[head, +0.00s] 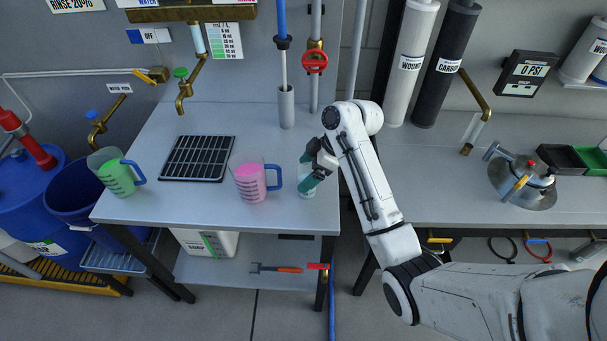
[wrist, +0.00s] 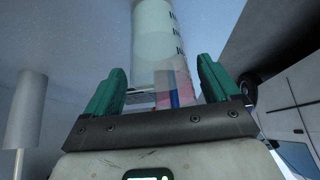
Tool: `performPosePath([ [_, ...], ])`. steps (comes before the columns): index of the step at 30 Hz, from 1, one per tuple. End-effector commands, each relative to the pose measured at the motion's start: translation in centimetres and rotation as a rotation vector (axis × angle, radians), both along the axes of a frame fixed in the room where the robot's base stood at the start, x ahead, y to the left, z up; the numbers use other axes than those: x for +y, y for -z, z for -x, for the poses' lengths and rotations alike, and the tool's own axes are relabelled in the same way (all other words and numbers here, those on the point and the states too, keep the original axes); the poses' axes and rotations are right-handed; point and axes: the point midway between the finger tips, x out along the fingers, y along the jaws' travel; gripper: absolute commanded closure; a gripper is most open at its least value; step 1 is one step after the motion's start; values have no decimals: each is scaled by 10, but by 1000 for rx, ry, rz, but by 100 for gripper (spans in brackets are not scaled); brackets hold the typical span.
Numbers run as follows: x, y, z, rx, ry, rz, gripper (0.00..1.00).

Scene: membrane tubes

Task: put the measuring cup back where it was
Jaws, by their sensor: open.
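A jug-shaped measuring cup (head: 250,178) with pink contents, tick marks and a blue handle stands upright on the left bench. A similar cup (head: 114,174) with green contents and a blue handle stands at the bench's left edge. My gripper (head: 313,172) is at the bench's right edge, beside a pale clear vessel (head: 307,193). In the wrist view the green fingers of my gripper (wrist: 160,88) stand apart, with this vessel (wrist: 155,30) and its black marks between and beyond them. Pink and blue show through it. I cannot tell whether the fingers touch it.
A black drain grate (head: 197,158) lies left of the pink cup. A grey upright tube (head: 286,108) stands behind, near a brass tap (head: 188,88). A blue barrel (head: 75,190) is at left. The right bench holds a metal pot (head: 523,182). The left bench's front is clear.

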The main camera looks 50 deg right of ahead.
Motion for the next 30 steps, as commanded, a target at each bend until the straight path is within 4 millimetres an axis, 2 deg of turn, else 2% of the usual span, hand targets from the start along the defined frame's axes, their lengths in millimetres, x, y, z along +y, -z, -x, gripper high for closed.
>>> performPosePath([
  [12, -28, -72, 35, 0, 1, 2, 11],
  [18, -32, -83, 42, 0, 1, 1, 11],
  [30, -33, -84, 42, 1, 0, 1, 11],
])
